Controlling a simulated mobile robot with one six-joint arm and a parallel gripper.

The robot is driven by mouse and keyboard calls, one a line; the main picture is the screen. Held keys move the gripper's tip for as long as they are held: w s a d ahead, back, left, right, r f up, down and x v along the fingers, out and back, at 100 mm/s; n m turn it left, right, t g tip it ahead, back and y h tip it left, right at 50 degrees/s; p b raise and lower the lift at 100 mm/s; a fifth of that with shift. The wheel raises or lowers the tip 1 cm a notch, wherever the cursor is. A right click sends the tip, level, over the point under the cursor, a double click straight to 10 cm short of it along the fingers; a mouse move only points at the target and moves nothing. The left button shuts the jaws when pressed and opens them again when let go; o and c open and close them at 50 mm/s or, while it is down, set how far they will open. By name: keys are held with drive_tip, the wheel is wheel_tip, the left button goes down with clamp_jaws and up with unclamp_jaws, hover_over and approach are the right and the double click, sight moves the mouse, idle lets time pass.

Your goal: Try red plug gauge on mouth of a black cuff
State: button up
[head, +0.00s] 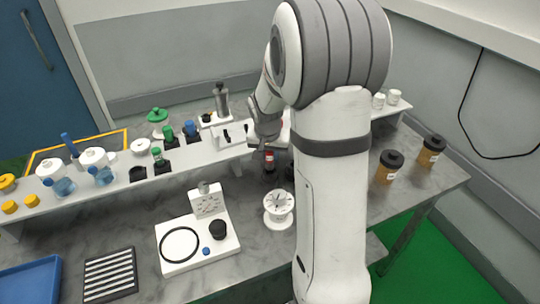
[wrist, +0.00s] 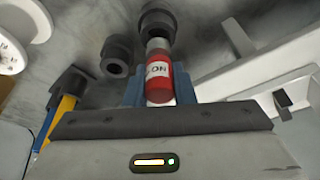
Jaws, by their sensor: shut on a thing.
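My gripper (wrist: 158,84) is shut on the red plug gauge, its blue fingers on either side of it. The red plug gauge (wrist: 158,70) bears a white label reading "NO", and its pale end points away from my gripper. A black cuff (wrist: 157,20) lies straight beyond that end in the wrist view. The end meets or overlaps the cuff's near edge; I cannot tell whether it is inside the mouth. A second black cuff (wrist: 115,54) stands to the left, apart from the gauge. In the head view the red gauge (head: 270,160) shows small beside my arm, which hides much around it.
A white spool-like stand (head: 279,208) and a white fixture (head: 198,250) with a black ring are on the bench. A raised white shelf (head: 110,183) holds bottles and caps. Two amber jars (head: 389,168) (head: 431,151) stand at right.

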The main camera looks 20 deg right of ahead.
drive_tip(key=shift+r+p, duration=0.85)
drive_tip(key=shift+r, duration=0.85)
